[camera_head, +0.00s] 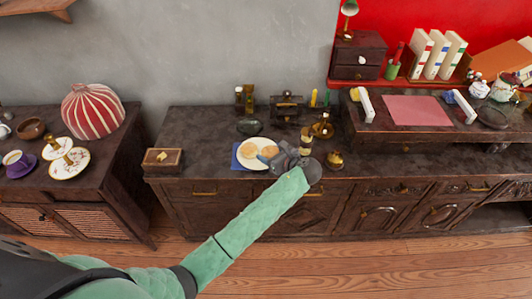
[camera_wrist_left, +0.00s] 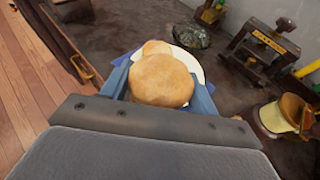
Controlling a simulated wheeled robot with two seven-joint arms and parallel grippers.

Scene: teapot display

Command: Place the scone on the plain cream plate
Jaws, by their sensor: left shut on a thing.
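The plain cream plate (camera_head: 258,166) lies on a blue cloth on the middle cabinet; its rim also shows in the left wrist view (camera_wrist_left: 197,72). One round golden scone (camera_head: 249,151) rests on it at the left, and shows behind in the wrist view (camera_wrist_left: 155,47). My left gripper (camera_head: 271,157) is at the plate's right side, shut on another scone (camera_wrist_left: 162,80), which sits between its two fingers. In the head view this scone (camera_head: 270,151) appears over the plate's right part. I cannot tell whether it touches the plate. My right gripper is not in view.
The left cabinet holds a striped cosy (camera_head: 93,112) and patterned plates (camera_head: 69,173). Cabinet top between box and bowl is clear.

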